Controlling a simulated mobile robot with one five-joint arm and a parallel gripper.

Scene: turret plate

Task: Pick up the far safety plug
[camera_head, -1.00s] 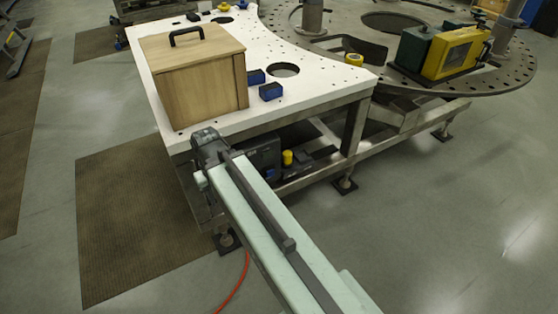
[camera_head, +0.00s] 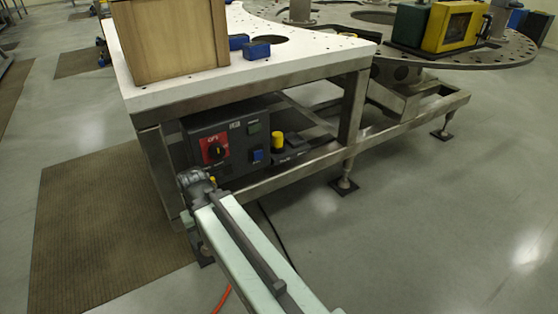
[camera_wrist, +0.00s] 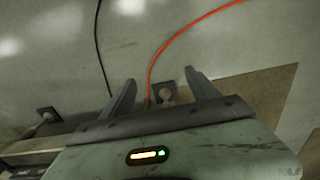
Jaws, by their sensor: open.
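A yellow plug (camera_head: 278,141) stands upright on a dark base on the low shelf under the white table, right of a dark control box. A smaller yellow spot (camera_head: 213,180) shows low at the box, beside my gripper and partly hidden by it; I cannot tell whether it is a second plug. My gripper (camera_head: 193,178) is in front of the shelf frame at the box's lower left. In the wrist view my gripper (camera_wrist: 160,78) is open and empty, with floor beyond its fingers. No plug is clear in that view.
The control box (camera_head: 225,145) has a red switch panel (camera_head: 214,149). Steel table legs (camera_head: 354,120) and a lower rail (camera_head: 300,168) frame the shelf. A wooden box (camera_head: 170,40) and blue blocks (camera_head: 257,49) are on top. A red cable (camera_wrist: 180,40) lies on the floor.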

